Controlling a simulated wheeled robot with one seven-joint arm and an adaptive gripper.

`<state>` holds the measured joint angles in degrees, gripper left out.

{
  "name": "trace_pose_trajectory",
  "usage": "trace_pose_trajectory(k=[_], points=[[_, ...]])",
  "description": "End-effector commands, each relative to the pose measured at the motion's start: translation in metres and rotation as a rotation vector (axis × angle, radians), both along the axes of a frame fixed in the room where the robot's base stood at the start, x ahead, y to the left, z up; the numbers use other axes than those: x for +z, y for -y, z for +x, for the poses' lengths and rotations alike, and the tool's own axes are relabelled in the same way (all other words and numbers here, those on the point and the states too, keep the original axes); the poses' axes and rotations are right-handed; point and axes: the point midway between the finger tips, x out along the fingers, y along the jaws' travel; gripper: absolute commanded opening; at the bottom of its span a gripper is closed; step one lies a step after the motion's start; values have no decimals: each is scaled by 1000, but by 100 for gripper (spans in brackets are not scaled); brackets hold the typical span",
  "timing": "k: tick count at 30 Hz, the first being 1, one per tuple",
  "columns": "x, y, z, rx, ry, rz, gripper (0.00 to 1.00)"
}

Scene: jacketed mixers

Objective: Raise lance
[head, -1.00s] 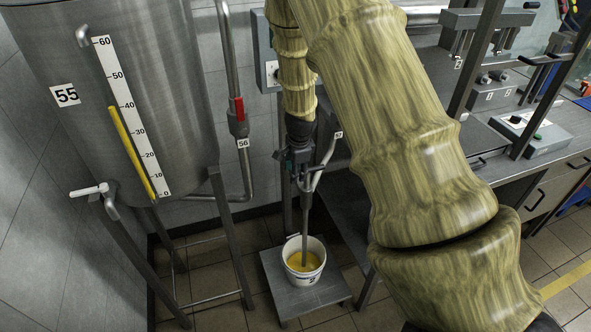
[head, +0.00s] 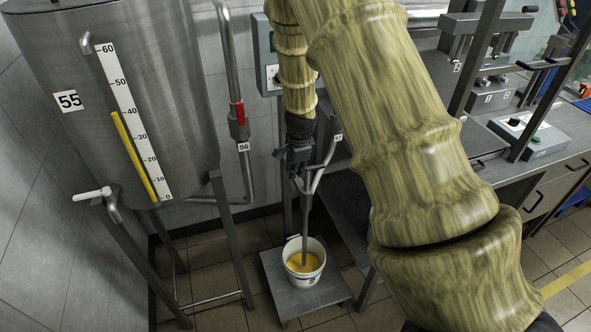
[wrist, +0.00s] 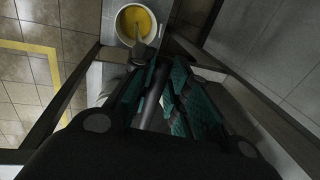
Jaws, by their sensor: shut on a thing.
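The lance (head: 305,222) is a grey upright tube with a forked grey handle near its top, tagged 57. Its lower end stands in a white bucket (head: 304,276) holding yellow liquid. My gripper (head: 299,176) is shut on the lance at its upper part, above the bucket. In the wrist view the teal-padded fingers of my gripper (wrist: 160,100) are around the dark tube, and the bucket (wrist: 136,10) with its yellow liquid shows beyond them. The lance's tip is hidden in the liquid.
The bucket stands on a low grey platform (head: 280,290). A steel tank (head: 140,90) labelled 55, with a level scale, stands at left on legs. A pipe with a red-handled valve (head: 239,112), tagged 56, runs beside it. A bench (head: 510,160) with equipment is at right.

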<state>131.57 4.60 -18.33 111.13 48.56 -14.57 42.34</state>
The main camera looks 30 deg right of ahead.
Motion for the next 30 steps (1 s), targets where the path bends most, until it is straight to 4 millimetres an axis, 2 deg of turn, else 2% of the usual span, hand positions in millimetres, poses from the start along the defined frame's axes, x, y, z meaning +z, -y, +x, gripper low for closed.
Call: trace_pose_trajectory(k=[1, 15, 24, 30], points=[[16, 0, 1, 1, 2, -1, 0], [102, 1, 1, 0, 3, -1, 0], [136, 1, 1, -1, 3, -1, 0], [145, 0, 1, 0, 3, -2, 0]])
